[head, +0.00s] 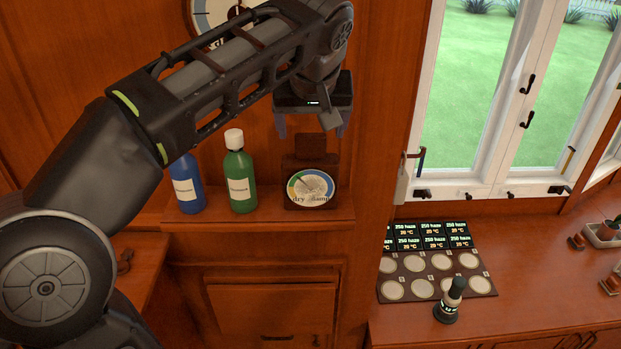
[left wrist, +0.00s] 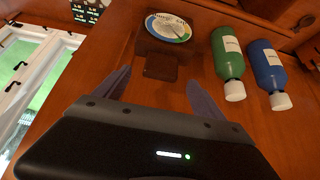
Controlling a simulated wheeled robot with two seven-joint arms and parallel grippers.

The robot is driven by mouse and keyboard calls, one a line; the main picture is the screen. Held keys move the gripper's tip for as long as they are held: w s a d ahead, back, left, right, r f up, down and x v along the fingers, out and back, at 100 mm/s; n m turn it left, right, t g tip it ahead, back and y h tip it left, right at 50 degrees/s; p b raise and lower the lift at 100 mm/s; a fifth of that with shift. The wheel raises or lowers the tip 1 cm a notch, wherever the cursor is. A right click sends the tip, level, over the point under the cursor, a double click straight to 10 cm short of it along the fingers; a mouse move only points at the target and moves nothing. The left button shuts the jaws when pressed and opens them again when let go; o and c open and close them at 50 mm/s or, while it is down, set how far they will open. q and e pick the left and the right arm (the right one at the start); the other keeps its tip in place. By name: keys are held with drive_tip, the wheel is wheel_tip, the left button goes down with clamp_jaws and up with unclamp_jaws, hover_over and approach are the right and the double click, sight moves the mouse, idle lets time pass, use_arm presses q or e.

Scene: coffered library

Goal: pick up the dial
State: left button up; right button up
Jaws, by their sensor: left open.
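The dial (head: 311,188) is a round dry/damp gauge with a green-blue rim, set in a dark wooden block. It stands upright on the wooden ledge (head: 262,205). In the left wrist view the dial (left wrist: 168,27) is at the top, with its dark block in front of the gap between the fingers. My left gripper (head: 312,122) is open and empty, above the dial in the head view; it also shows in the left wrist view (left wrist: 160,95). Its fingers look apart from the dial. My right gripper is not in view.
A green bottle (head: 239,180) and a blue bottle (head: 187,189) stand left of the dial. A larger round face (head: 208,14) is partly hidden behind my arm. On the right counter are a tray with round pads (head: 480,282) and a dark bottle (head: 449,300), below the window.

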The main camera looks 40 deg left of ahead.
sight(311, 136)
use_arm(q)
drive_tip(key=p+x, duration=0.1)
drive_tip(key=x, duration=0.3)
drive_tip(key=shift+w+a+f, duration=0.1)
drive_tip(key=shift+a+f, duration=0.05)
drive_tip(key=shift+f, duration=0.15)
drive_tip(key=shift+c, duration=0.4)
clamp_jaws()
idle(0.6)
drive_tip(key=shift+r, duration=0.1)
